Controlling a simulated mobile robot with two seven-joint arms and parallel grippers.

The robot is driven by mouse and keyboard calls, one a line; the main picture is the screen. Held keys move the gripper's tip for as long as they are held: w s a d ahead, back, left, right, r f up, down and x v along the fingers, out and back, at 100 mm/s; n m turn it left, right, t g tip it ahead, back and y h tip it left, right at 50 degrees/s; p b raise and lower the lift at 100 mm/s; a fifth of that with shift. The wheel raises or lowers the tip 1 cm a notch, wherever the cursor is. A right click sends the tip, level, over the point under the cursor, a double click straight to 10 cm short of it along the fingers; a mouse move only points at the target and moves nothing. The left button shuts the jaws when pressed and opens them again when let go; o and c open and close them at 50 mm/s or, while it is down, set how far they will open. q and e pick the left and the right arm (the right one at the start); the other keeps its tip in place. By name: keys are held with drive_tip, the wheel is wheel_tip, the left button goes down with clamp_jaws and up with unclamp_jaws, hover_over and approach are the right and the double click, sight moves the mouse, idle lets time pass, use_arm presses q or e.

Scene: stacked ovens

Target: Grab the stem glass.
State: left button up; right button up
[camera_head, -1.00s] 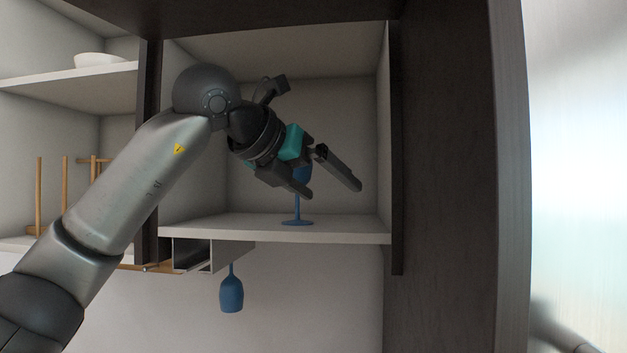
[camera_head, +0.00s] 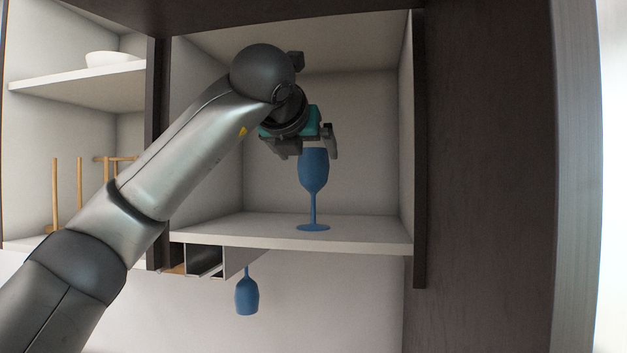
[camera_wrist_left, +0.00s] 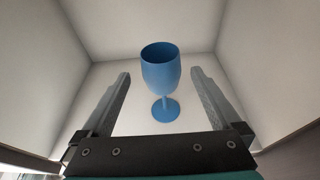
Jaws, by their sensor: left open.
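A blue stem glass (camera_head: 313,177) stands upright on the shelf (camera_head: 375,234) of the right-hand cupboard compartment. It also shows in the left wrist view (camera_wrist_left: 161,76), its bowl opening towards the camera. The fingers do not appear to touch the glass. A second blue stem glass (camera_head: 247,294) hangs upside down under the shelf. My right gripper is not in view.
A metal rack (camera_head: 207,260) is fixed under the shelf. A dark divider (camera_head: 158,120) and dark side panel (camera_head: 480,150) bound the compartment. Left of it are a white bowl (camera_head: 108,58) and a wooden rack (camera_head: 80,190). The shelf beside the glass is clear.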

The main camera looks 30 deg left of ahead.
sight(310, 152)
use_arm(q)
drive_tip(key=x, duration=0.1)
drive_tip(key=p+x, duration=0.1)
drive_tip(key=x, duration=0.1)
drive_tip(key=p+x, duration=0.1)
drive_tip(key=shift+w+r, duration=0.15)
drive_tip(key=shift+w, duration=0.3)
drive_tip(key=shift+w+a, duration=0.1)
drive_tip(key=shift+w, duration=0.25)
clamp_jaws()
idle(0.3)
